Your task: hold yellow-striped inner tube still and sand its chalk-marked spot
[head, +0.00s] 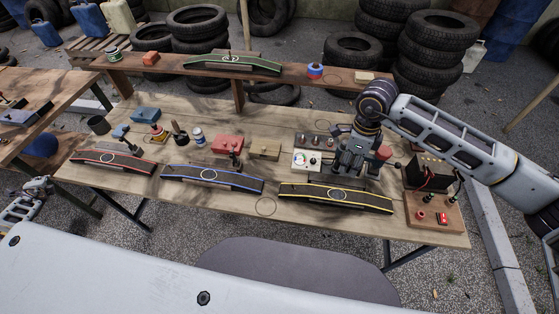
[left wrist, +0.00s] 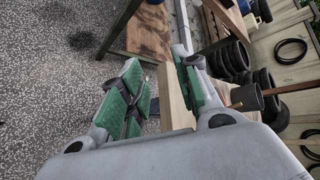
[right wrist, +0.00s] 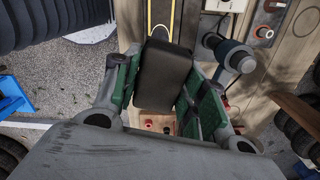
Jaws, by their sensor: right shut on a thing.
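The yellow-striped inner tube (head: 372,201) lies along the front right of the bench, with a pale chalk ring (head: 337,194) near its middle. Part of it shows at the top of the right wrist view (right wrist: 160,14). My right gripper (head: 355,163) is just behind and above the tube's right half. In the right wrist view it is shut on a dark block (right wrist: 163,75); I cannot tell if the block touches the tube. My left gripper (left wrist: 160,64) is open and empty, away from the tube, low at the left; the bench edge (left wrist: 174,100) shows beyond its fingers.
Blue-striped (head: 212,179) and red-striped (head: 112,161) tubes lie to the left. A gauge box (head: 306,160) stands behind the yellow-striped tube. A wooden board (head: 432,213) with a dark battery-like box (head: 430,172) is at the right. A raised shelf (head: 175,66) runs behind.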

